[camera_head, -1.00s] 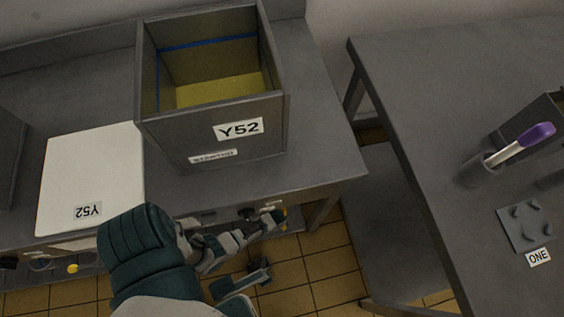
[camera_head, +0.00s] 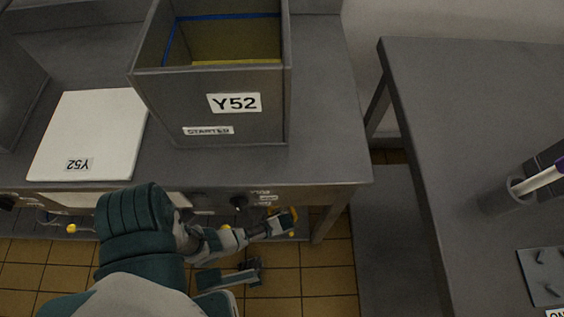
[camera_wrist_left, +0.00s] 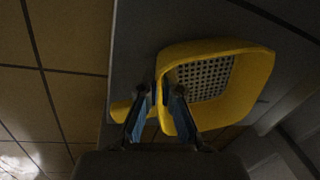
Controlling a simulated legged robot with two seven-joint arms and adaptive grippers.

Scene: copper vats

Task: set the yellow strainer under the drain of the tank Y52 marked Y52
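The tank Y52 (camera_head: 235,105) is a grey open box on the table, with a yellow inside and a Y52 label. The yellow strainer (camera_wrist_left: 255,85) has a perforated bottom and fills the centre right of the left wrist view. A small yellow part of it shows by the table's underside in the head view. My left gripper (camera_head: 287,218) is low in front of the table's edge. In the wrist view its two fingers (camera_wrist_left: 160,100) are close together, on either side of the strainer's near rim. The drain cannot be made out clearly. My right gripper is not in view.
A white board (camera_head: 95,130) with a Y52 label lies left of the tank. A second table (camera_head: 480,110) on the right carries a grey holder (camera_head: 497,198) with a purple-handled tool, and a grey studded plate (camera_head: 540,275). The tiled floor between shows free room.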

